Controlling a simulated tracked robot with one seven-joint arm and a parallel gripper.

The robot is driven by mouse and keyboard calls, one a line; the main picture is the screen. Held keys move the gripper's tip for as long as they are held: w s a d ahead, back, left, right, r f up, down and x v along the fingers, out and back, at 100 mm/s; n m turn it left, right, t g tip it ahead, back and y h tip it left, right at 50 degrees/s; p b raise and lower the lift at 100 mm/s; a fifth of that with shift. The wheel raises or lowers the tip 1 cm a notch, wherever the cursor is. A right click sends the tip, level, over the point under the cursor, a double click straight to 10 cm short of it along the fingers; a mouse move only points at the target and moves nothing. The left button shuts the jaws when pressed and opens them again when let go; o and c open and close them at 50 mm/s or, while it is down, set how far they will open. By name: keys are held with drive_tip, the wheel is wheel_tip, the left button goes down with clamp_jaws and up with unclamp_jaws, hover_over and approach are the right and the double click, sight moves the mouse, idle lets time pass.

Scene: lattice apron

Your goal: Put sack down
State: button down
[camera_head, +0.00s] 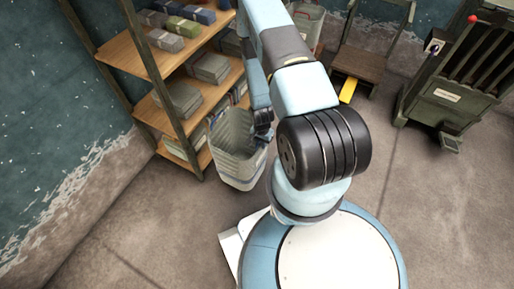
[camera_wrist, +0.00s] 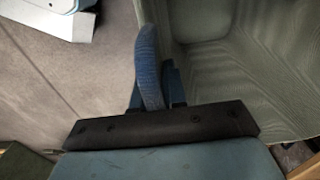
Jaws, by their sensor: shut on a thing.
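The sack (camera_head: 233,150) is a pale grey-green open bag with darker bands. It hangs or stands upright beside the shelf, low over the floor; I cannot tell whether its base touches the floor. My gripper (camera_head: 262,128) is at the sack's right rim, partly hidden by my arm. In the wrist view my gripper (camera_wrist: 158,92) is shut on the sack's blue strap handle (camera_wrist: 148,58). The sack's open inside (camera_wrist: 245,55) shows on the right there and looks empty.
A wooden shelf (camera_head: 147,50) with folded cloths and boxes stands close on the left. A similar bag (camera_head: 308,15) is at the back. Floor (camera_head: 150,225) in front is clear.

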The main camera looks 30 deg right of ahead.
wheel_tip(320, 180, down, 6)
drive_tip(key=w, duration=0.2)
drive_tip(key=shift+w+a, duration=0.3)
drive_tip(key=shift+w, duration=0.05)
drive_tip(key=shift+f, duration=0.2)
drive_tip(key=c, duration=1.2)
unclamp_jaws()
drive_tip(key=shift+r, duration=0.15)
wheel_tip(320, 180, up, 12)
drive_tip(key=shift+a+f, duration=0.1)
